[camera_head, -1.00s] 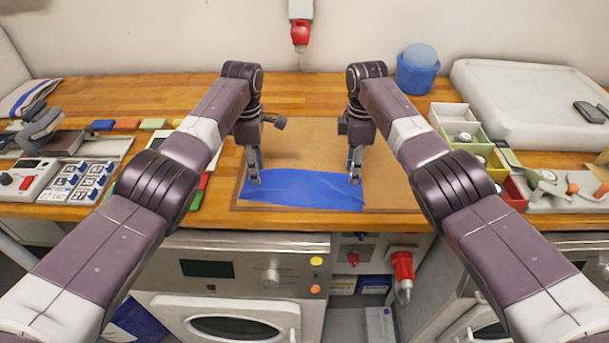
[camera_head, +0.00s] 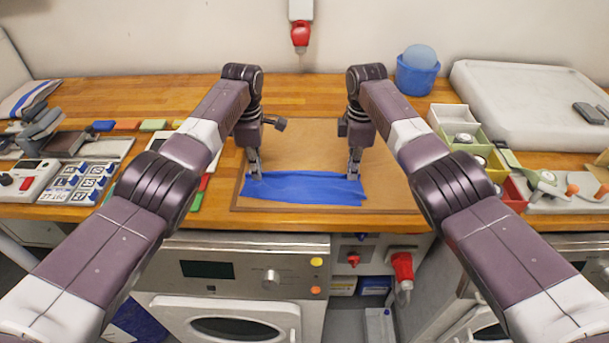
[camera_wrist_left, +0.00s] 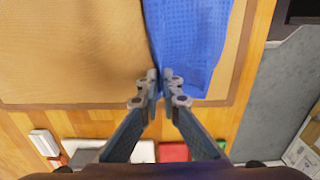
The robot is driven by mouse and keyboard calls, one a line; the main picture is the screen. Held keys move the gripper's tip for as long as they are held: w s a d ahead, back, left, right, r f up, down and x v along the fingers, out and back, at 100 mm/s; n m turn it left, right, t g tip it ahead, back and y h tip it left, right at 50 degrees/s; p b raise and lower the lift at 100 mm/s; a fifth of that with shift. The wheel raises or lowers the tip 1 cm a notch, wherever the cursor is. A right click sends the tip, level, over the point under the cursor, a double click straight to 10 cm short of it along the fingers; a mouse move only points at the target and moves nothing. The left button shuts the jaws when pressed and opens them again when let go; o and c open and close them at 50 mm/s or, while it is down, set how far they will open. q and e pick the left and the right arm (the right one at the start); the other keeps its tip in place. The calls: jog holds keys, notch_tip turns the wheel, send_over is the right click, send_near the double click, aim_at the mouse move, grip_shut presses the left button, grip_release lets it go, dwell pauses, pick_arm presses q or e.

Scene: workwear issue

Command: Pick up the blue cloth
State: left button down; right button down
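The blue cloth (camera_head: 305,190) lies on the brown board near its front edge, with wrinkles running across it. Its far edge looks slightly raised between my two grippers. My left gripper (camera_head: 255,175) is at the cloth's far left corner. In the left wrist view its fingertips (camera_wrist_left: 160,78) are close together with the cloth's edge (camera_wrist_left: 190,40) pinched between them. My right gripper (camera_head: 354,174) is at the far right corner and looks shut on the cloth there. The near part of the cloth still rests on the board.
The brown board (camera_head: 395,195) lies on the wooden worktop (camera_head: 150,90). A control box (camera_head: 28,180) and coloured blocks (camera_head: 103,126) are at left. A blue tub (camera_head: 417,75), small coloured bins (camera_head: 455,125) and a white case (camera_head: 530,100) stand at right. The board behind the cloth is clear.

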pick_arm(q)
jog(key=shift+s, duration=0.1)
